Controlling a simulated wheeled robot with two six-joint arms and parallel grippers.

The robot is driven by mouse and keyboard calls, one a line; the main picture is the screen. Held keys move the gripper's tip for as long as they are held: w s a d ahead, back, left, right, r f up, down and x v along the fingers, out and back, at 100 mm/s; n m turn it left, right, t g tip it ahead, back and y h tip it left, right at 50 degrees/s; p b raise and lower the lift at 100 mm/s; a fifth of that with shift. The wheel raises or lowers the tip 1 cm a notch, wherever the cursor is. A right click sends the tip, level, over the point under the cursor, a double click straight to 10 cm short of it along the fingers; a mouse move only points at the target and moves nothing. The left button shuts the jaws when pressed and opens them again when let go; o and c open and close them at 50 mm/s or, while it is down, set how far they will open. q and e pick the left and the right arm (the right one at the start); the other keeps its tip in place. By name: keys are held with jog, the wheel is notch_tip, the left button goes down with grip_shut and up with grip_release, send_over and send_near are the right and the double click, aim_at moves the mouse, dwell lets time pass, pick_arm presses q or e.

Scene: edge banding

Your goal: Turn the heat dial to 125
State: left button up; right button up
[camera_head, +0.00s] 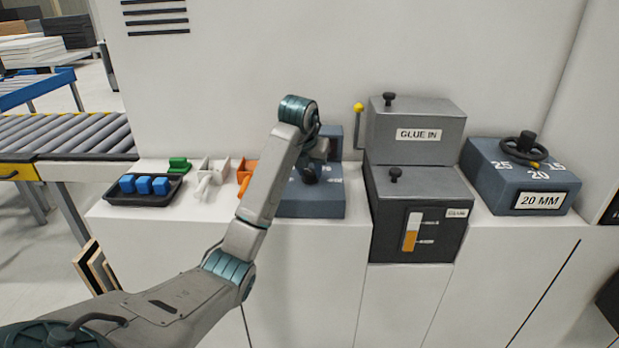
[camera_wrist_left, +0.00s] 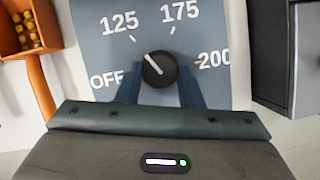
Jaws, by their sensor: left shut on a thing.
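The heat dial is a round black knob (camera_wrist_left: 158,70) on a blue-grey panel (camera_wrist_left: 225,30) marked OFF, 125, 175 and 200 in the left wrist view. A white line on the knob points up and left, toward the 125 tick. My left gripper (camera_wrist_left: 160,88) is shut on the knob, one finger on each side. In the head view, my left gripper (camera_head: 312,172) is at the blue-grey heat box (camera_head: 310,208), and my arm hides much of the box and its dial.
Right of the heat box stand the grey glue unit (camera_head: 418,185) with a GLUE IN label and a 20 MM dial box (camera_head: 525,180). On the left are an orange holder (camera_head: 244,170), white and green parts, and a black tray (camera_head: 140,198) with blue blocks.

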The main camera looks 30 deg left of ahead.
dwell(0.4)
pick_arm(q)
jog(key=o, duration=1)
jog(key=p+v, duration=1.1)
jog(key=p, duration=0.2)
jog(key=shift+p, duration=0.35)
